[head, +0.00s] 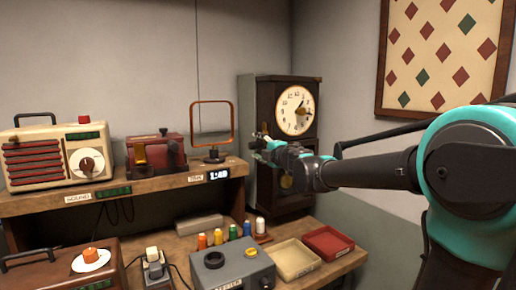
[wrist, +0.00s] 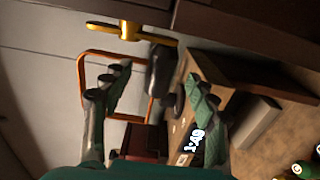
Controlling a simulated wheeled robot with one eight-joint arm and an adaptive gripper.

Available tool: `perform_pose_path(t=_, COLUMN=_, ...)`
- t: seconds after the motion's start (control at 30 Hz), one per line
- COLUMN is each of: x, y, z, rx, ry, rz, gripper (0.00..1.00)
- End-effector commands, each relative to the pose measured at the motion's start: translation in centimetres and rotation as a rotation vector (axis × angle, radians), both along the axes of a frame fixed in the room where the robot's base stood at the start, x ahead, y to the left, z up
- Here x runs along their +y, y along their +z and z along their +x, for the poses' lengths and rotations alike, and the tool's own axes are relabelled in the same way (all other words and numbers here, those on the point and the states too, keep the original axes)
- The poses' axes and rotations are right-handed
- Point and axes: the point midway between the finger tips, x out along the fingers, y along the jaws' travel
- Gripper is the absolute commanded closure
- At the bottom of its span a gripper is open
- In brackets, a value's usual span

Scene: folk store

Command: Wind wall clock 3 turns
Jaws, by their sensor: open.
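The wall clock (head: 283,140) is a dark wooden case with a round cream face, standing upright at the back right of the bench. A gold pendulum bob (head: 286,182) shows low in its case. My gripper (head: 262,143) is in front of the left side of the clock. In the wrist view my gripper (wrist: 155,76) is open, with nothing between its two green-padded fingers. A brass winged key (wrist: 130,31) shows beyond the fingertips, near the top edge and apart from them.
Several coloured spools (head: 232,232), a red tray (head: 328,242) and a cream tray (head: 293,259) sit lower. A diamond-patterned picture (head: 445,55) hangs right.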

Motion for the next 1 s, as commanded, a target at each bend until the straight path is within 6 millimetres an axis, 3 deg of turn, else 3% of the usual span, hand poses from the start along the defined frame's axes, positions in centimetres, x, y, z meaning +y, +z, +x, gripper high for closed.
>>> perform_pose_path(t=1.0, x=-3.7, y=0.0, z=-5.5, rx=0.0, ry=0.0, rz=0.0, gripper=0.41)
